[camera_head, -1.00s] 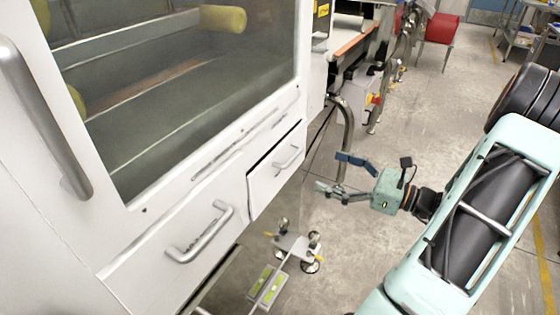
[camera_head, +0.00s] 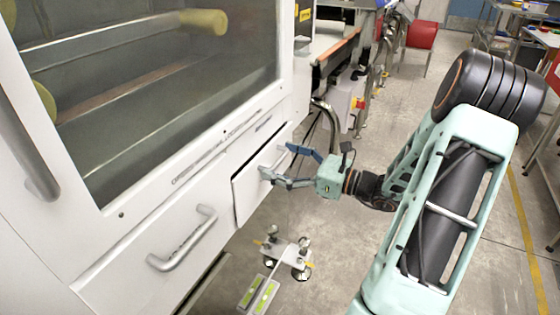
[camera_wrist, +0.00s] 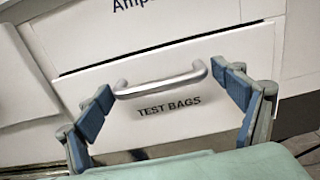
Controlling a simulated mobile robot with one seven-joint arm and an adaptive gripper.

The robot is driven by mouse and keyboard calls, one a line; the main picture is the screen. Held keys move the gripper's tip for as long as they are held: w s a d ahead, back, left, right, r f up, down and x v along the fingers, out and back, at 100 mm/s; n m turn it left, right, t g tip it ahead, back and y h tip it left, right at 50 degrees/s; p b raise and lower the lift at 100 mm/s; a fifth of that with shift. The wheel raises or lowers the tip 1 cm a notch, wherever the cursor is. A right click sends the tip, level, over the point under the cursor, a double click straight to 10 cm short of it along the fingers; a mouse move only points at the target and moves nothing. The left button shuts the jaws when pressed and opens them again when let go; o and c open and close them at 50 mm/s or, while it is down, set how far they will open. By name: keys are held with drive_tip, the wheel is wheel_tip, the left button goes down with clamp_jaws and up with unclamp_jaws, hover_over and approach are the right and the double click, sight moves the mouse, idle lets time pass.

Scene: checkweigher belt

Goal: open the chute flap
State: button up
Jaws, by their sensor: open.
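A white front panel (camera_head: 249,194) with a bar handle is at the cabinet's right end in the head view. In the wrist view this panel (camera_wrist: 205,118) reads "TEST BAGS", and its silver handle (camera_wrist: 160,84) lies between my fingers. My gripper (camera_head: 277,161) is open in front of that panel, with its fingers at the handle. In the wrist view my gripper (camera_wrist: 164,82) has one finger on each side of the handle, and no grip shows. No part in view is labelled as a chute flap.
A wider white panel with a bar handle (camera_head: 184,240) is to the left. A large windowed door (camera_head: 165,90) is above. A small wheeled stand (camera_head: 285,255) is on the floor below my gripper. Open floor (camera_head: 385,135) lies to the right.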

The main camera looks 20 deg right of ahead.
drive_tip(key=shift+c, duration=0.2)
drive_tip(key=c, duration=1.3)
drive_tip(key=shift+c, duration=0.2)
drive_tip(key=shift+s+d, duration=0.1)
